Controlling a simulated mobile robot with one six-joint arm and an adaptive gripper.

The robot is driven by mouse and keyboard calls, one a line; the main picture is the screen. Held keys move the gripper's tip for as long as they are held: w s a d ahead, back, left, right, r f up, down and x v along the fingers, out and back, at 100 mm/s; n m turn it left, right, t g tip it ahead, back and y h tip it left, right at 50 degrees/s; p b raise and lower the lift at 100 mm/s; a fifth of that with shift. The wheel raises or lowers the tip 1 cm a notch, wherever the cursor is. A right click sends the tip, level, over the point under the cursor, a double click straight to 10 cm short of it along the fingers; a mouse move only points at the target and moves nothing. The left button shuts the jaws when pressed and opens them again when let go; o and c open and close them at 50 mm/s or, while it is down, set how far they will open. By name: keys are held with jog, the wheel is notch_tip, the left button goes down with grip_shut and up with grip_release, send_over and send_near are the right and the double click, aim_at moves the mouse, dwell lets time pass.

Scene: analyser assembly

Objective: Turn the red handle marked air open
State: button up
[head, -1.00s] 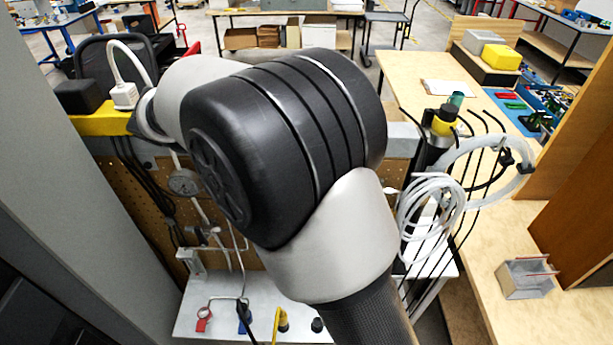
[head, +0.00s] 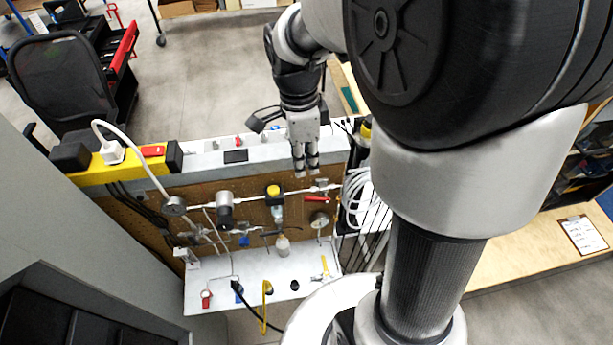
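A red handle (head: 317,199) sits on the piping at the right part of the brown pegboard panel in the head view. It lies about level, and its marking is too small to read. My gripper (head: 306,172) points down in front of the panel's upper right part, above and slightly left of the red handle in the picture. Its two dark fingers show a small gap with nothing between them. It appears apart from the handle.
A gauge (head: 319,220) sits just below the handle. A yellow-topped fitting (head: 274,192) and a grey cylinder (head: 225,209) are further left on the panel. A coiled white hose (head: 357,197) hangs at right. A white shelf (head: 262,268) with tools lies below.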

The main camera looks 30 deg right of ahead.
aim_at(307, 197)
jog(key=shift+t, duration=0.3)
jog(key=f, duration=1.6)
jog(key=shift+w+d, duration=0.15)
jog(key=shift+d, duration=0.15)
jog(key=shift+c, duration=0.3)
grip_shut()
